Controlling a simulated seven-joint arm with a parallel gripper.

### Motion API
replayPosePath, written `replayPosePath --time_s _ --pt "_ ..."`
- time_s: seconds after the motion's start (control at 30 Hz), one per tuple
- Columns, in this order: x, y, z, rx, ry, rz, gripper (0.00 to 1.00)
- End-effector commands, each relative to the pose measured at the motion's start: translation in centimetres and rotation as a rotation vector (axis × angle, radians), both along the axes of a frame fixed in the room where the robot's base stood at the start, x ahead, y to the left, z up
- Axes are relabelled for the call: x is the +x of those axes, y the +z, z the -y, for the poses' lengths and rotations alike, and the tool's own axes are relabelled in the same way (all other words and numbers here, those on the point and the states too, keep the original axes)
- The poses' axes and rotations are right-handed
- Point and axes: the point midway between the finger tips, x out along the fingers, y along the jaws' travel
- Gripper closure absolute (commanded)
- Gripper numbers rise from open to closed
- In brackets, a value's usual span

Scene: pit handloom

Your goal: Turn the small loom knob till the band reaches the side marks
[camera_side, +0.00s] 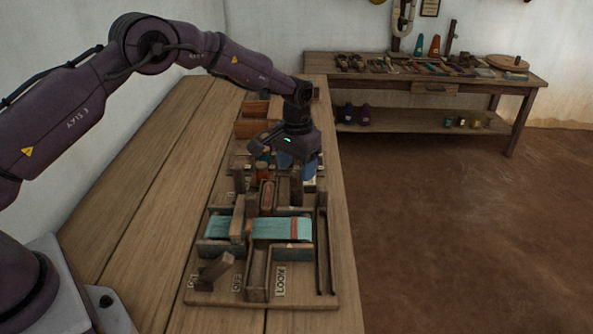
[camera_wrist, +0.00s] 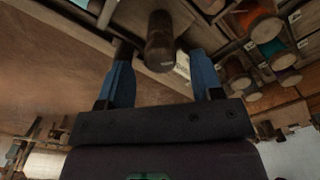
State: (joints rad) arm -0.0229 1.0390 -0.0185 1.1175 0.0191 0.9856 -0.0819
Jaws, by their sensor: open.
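The small loom is a wooden frame on a board (camera_side: 325,300) on the bench, beside a "LOOM" label (camera_side: 281,281). A teal band (camera_side: 270,229) runs across it, with a red stripe (camera_side: 294,229) near its right end. I cannot make out the side marks. My gripper (camera_side: 297,168) is open, with blue fingers pointing down over the board behind the band. In the wrist view, a dark round wooden post (camera_wrist: 160,42) shows between and beyond the fingers, apart from both. I cannot tell whether it is the loom knob.
Several thread spools (camera_wrist: 237,77) stand to the right in the wrist view. Wooden boxes (camera_side: 250,128) sit behind my gripper. A tilted wooden piece (camera_side: 214,269) is at the board's front left. The bench's left side is clear. A side table (camera_side: 430,80) holds tools.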

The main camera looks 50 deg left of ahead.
Motion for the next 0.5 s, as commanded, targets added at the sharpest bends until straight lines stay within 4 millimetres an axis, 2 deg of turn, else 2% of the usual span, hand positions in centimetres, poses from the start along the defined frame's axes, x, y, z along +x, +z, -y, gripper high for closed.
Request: replayPosePath --time_s 0.3,0.5 --pt "0.1 7.2 0.0 0.0 0.0 0.005 0.4" --pt "0.0 10.1 0.0 0.0 0.0 0.002 0.4"
